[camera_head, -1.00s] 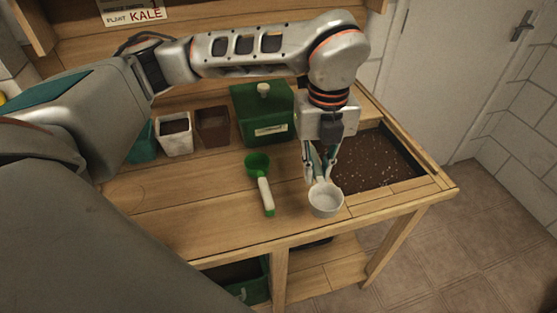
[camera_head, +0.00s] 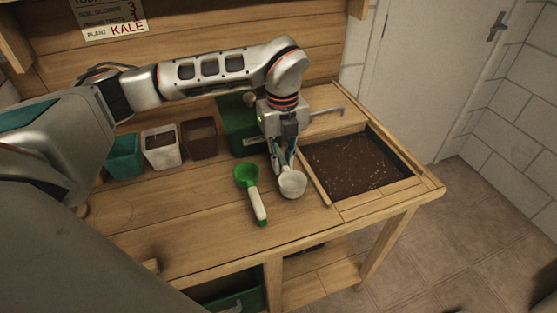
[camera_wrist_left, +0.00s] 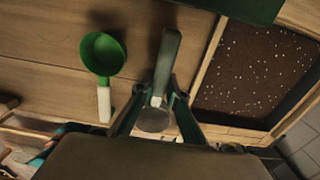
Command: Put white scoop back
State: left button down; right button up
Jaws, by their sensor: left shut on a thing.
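The white scoop (camera_head: 292,184) has a pale round cup and a green handle (camera_wrist_left: 168,60). My left gripper (camera_head: 284,165) is shut on it, with the cup toward the bench front. In the left wrist view the scoop lies between the two fingers (camera_wrist_left: 157,110). I cannot tell whether the cup touches the bench. A green scoop (camera_head: 246,177) with a white handle lies on the bench just left of the held scoop; it also shows in the left wrist view (camera_wrist_left: 104,55). My right gripper is not in view.
A soil bin (camera_head: 413,178) is sunk in the bench at right. A green box (camera_head: 232,112), partly hidden by my arm, stands behind the scoops. Teal (camera_head: 124,157), white (camera_head: 161,147) and brown (camera_head: 201,138) pots stand at back left.

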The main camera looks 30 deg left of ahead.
aim_at(279, 153)
pick_arm(q)
jog(key=shift+w+a+f, duration=0.9)
jog(key=shift+a+f, duration=0.1)
jog(key=shift+f, duration=0.1)
jog(key=shift+f, duration=0.1)
jog(key=c, duration=2)
grip_release()
notch_tip(279, 153, up, 12)
jog(key=shift+a+r+p, duration=0.1)
jog(key=shift+r+p, duration=0.05)
jog(key=shift+p, duration=0.15)
